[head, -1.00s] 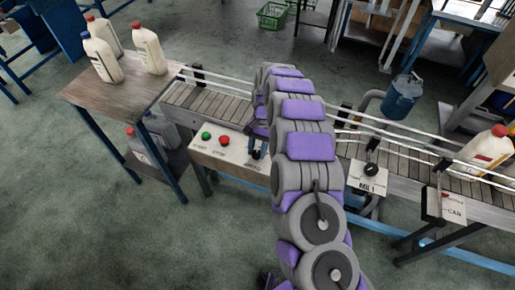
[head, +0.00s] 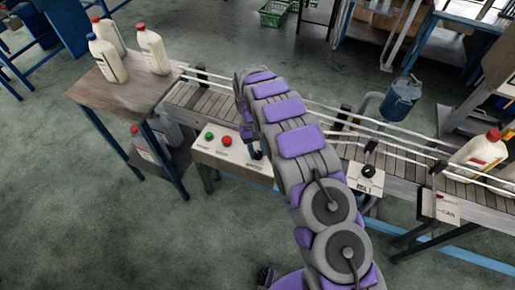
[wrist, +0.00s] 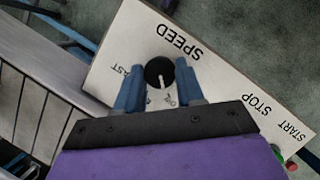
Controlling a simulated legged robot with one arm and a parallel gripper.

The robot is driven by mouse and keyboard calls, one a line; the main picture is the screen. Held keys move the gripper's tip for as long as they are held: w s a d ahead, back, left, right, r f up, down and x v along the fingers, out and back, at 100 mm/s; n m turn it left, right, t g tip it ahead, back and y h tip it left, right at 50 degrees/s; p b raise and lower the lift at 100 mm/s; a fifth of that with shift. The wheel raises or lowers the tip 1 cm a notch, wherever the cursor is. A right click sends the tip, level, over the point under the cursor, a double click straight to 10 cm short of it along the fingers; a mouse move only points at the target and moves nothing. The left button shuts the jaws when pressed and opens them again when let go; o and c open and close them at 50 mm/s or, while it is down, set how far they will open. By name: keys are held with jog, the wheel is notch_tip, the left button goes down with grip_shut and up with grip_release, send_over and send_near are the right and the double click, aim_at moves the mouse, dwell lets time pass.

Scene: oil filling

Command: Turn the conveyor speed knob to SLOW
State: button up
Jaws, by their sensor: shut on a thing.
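In the wrist view, the round black speed knob (wrist: 155,70) sits on a pale panel (wrist: 225,75), below the word SPEED. Its white pointer line points toward my gripper's palm. My gripper (wrist: 159,66) has its two blue fingers on either side of the knob, shut on it. A partly covered label ending in "AST" is left of the knob. In the head view, my arm and gripper largely cover the knob at the right end of the control panel (head: 232,155).
A green button (head: 209,135) and a red button (head: 227,141) are on the same panel. The conveyor (head: 200,98) runs behind it with guide rails. A table (head: 125,92) with several bottles stands left. A small RAIL 1 box (head: 366,178) is to the right.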

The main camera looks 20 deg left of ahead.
jog(key=shift+s+f+n, duration=0.1)
jog(key=shift+s+n, duration=0.05)
jog(key=shift+n, duration=0.15)
jog(key=o, duration=1)
